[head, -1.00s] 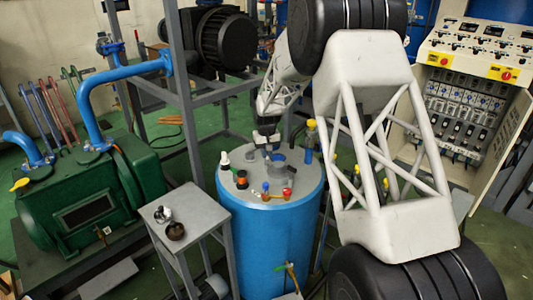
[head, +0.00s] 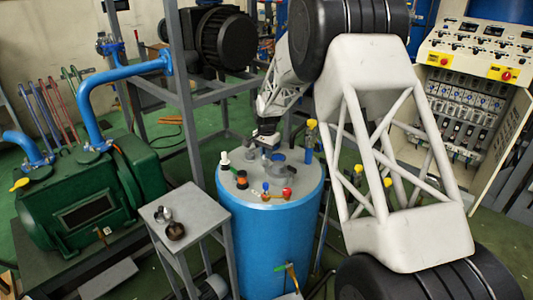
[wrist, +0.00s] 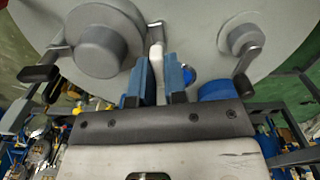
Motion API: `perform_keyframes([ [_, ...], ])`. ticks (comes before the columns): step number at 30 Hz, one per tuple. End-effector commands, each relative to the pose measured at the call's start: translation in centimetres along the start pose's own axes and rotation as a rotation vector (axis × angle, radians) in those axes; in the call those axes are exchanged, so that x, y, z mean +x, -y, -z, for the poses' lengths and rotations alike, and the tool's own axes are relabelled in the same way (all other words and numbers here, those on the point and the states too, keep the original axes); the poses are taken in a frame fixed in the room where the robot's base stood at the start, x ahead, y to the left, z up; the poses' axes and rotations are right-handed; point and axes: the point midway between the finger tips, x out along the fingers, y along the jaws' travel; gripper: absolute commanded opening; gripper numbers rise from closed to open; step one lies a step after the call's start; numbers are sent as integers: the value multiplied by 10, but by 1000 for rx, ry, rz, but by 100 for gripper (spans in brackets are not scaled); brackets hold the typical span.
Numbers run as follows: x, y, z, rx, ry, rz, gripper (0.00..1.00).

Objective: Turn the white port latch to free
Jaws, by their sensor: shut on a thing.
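In the wrist view my gripper (wrist: 157,68) has its two blue fingers around a slim white latch (wrist: 155,34) and is shut on it. The latch stands beside a round grey capped port (wrist: 98,46) on the vessel's lid (wrist: 190,20). The latch's lower part is hidden between the fingers. In the head view my gripper (head: 265,146) is low over the back part of the lid of the blue vessel (head: 268,240). The held latch is too small to make out there.
In the wrist view a second grey port (wrist: 240,38) with a lever is at the right. In the head view, red, blue and orange fittings (head: 277,193) stand on the lid's front. A small grey side table (head: 190,212) stands left, and a green pump (head: 75,205) beyond it.

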Motion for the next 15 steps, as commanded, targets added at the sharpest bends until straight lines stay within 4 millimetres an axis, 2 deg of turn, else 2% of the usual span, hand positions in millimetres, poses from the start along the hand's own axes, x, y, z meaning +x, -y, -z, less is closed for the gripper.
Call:
perform_keyframes([
  [6, 0, 0, 0, 106, 0, 0, 0],
  [15, 0, 0, 0, 153, 0, 0, 0],
])
